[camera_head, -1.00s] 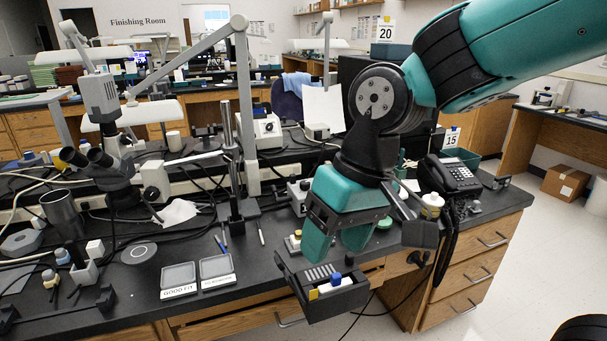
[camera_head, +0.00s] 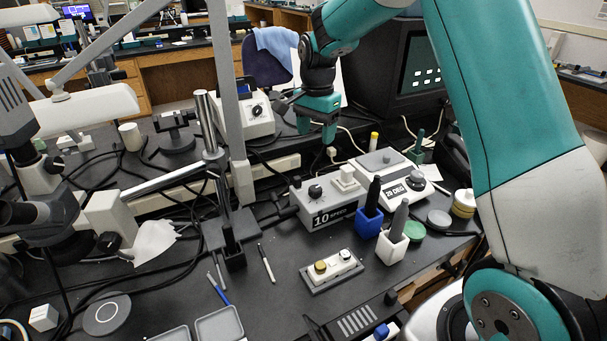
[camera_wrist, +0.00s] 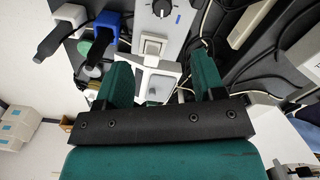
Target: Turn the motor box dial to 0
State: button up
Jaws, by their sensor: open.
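The motor box (camera_head: 328,203) is a grey box on the black bench, labelled what looks like "10 SPEED". Its black dial (camera_head: 315,191) sits on the sloped top at the left, beside a white square block. The dial's pointer is too small to read. The wrist view shows the dial (camera_wrist: 162,8) at the top edge of the picture, with the white block below it. My gripper (camera_head: 317,128) is open and empty, fingers pointing down, above and behind the motor box, apart from the dial. In the wrist view its two fingers (camera_wrist: 163,78) stand wide apart.
A blue holder (camera_head: 368,221) and a white holder (camera_head: 392,246) with dark handles stand right of the box. A scale-like device (camera_head: 402,197) is behind them. A small two-knob plate (camera_head: 331,270) lies in front. Another dial box (camera_head: 246,118) and cables stand behind.

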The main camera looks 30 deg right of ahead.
jog(key=p, duration=0.2)
send_near(315, 189)
notch_tip(315, 189, down, 10)
jog(key=shift+w+r, duration=0.1)
jog(key=shift+r, duration=0.15)
jog(key=shift+c, duration=0.4)
jog(key=c, duration=0.9)
jog(key=shift+o, duration=0.3)
